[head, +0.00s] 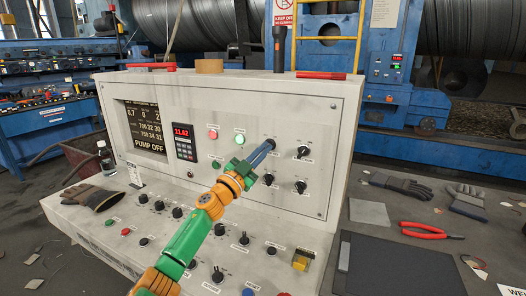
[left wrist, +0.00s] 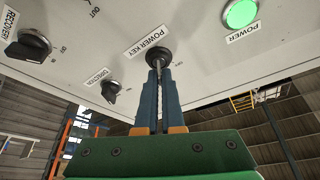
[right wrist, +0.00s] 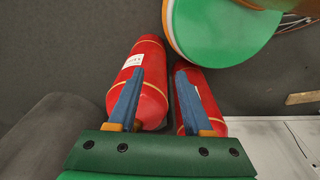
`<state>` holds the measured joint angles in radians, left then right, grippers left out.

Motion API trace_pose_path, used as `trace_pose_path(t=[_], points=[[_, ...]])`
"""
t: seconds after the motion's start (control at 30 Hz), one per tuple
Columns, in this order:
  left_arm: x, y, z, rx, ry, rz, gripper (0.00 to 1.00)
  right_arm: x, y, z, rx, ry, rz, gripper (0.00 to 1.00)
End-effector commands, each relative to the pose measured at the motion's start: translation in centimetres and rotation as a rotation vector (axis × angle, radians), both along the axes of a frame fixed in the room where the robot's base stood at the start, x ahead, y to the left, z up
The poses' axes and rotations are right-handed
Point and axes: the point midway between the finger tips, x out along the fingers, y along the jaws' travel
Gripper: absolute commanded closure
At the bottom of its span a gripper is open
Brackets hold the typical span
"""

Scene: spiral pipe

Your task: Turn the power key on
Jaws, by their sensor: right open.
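The power key (left wrist: 159,56) sits in its round black lock on the grey panel, beside the POWER KEY label (left wrist: 147,42). My left gripper (head: 268,146) reaches up to the console's upright panel. In the left wrist view its two blue fingers (left wrist: 159,75) are close together around the key's narrow metal part, which shows between them. The fingers hide part of the key, and its exact angle is hard to tell. My right gripper (right wrist: 160,72) is open and empty, and is outside the head view.
A green POWER light (left wrist: 240,13) is beside the key; a RECOVERY knob (left wrist: 28,48) and a DIRECTION knob (left wrist: 110,91) are on its other side. The screen (head: 148,128) reads PUMP OFF. Red cylinders (right wrist: 138,75) are below my right gripper.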

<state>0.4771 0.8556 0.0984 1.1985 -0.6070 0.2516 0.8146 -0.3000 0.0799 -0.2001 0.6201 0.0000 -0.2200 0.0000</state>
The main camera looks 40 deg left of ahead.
Motion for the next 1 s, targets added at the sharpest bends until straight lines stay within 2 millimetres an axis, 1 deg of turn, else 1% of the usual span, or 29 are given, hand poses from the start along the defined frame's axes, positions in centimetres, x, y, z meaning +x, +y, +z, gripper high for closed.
trace_pose_path(t=[0.07,0.17,0.2,0.57,0.67,1.0], points=[[0.0,0.1,0.1,0.001,0.000,0.003,1.00,0.0,0.0,0.0,0.000,0.000,0.000,0.50],[0.0,0.1,0.1,0.001,-0.001,0.002,0.76,0.0,0.0,0.0,0.000,0.000,0.000,0.50],[0.0,0.0,0.1,0.000,-0.001,0.002,0.66,0.0,0.0,0.0,0.000,0.000,0.000,0.50],[-0.2,0.0,-0.2,0.001,0.001,0.001,0.65,0.0,0.0,-0.1,-0.001,0.000,0.000,0.50],[-1.0,-0.1,-0.7,0.001,0.001,0.000,0.65,0.0,0.0,-0.4,-0.001,0.000,0.000,0.50],[-5.5,-0.5,-2.3,-0.001,0.003,0.000,0.65,0.0,0.0,-1.8,-0.001,0.000,0.000,0.50]])
